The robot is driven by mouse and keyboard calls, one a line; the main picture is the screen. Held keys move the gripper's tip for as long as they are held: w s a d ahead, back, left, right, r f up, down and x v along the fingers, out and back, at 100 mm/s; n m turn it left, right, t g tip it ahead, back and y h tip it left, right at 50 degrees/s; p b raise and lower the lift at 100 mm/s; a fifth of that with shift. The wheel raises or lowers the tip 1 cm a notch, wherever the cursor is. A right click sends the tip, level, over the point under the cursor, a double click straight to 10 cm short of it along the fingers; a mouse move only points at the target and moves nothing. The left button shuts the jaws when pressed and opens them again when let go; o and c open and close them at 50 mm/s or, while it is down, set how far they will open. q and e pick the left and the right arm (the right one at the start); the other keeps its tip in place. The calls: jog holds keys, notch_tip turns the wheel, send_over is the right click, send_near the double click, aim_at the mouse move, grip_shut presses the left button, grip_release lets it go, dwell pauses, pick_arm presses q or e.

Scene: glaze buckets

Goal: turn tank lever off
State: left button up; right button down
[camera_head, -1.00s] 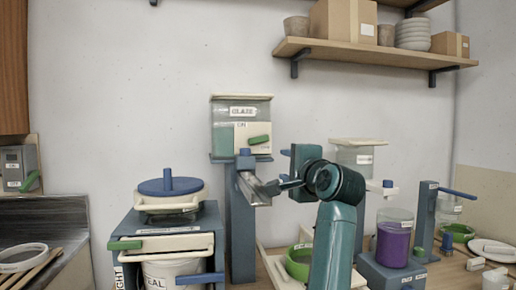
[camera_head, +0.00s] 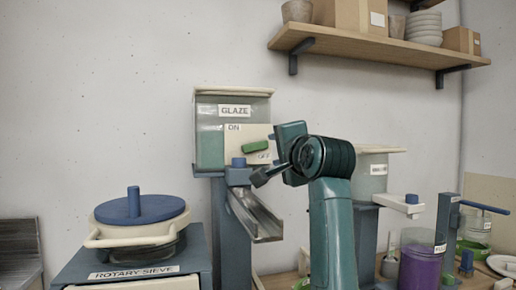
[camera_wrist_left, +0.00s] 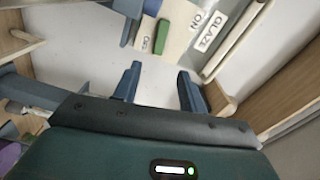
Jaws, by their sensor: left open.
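The glaze tank (camera_head: 209,107) is a clear box with a pale lid, a GLAZE label and green liquid, standing on a blue-grey post. Its green lever (camera_head: 257,146) sits on a cream plate with ON at the upper left and OFF at the lower right; it is slightly tilted, its right end higher. The lever also shows in the left wrist view (camera_wrist_left: 162,37), beyond the fingers. My right gripper is out of view.
A metal chute (camera_head: 254,217) slopes down under the tank, close to my gripper. The rotary sieve (camera_head: 130,275) with its blue lid stands at the left. A purple container (camera_head: 420,268) is at the right. A wooden shelf (camera_head: 350,43) hangs above; the wall between is clear.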

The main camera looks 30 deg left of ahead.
aim_at(259, 146)
pick_arm(q)
jog(key=p+x, duration=0.4)
jog(key=x, duration=0.8)
jog(key=shift+w+a, duration=0.2)
jog(key=shift+a, duration=0.05)
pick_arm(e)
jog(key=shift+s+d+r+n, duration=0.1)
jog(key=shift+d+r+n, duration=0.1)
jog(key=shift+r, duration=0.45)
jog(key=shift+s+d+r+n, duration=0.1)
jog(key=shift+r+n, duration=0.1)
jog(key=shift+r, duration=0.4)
pick_arm(q)
jog(key=shift+c, duration=0.3)
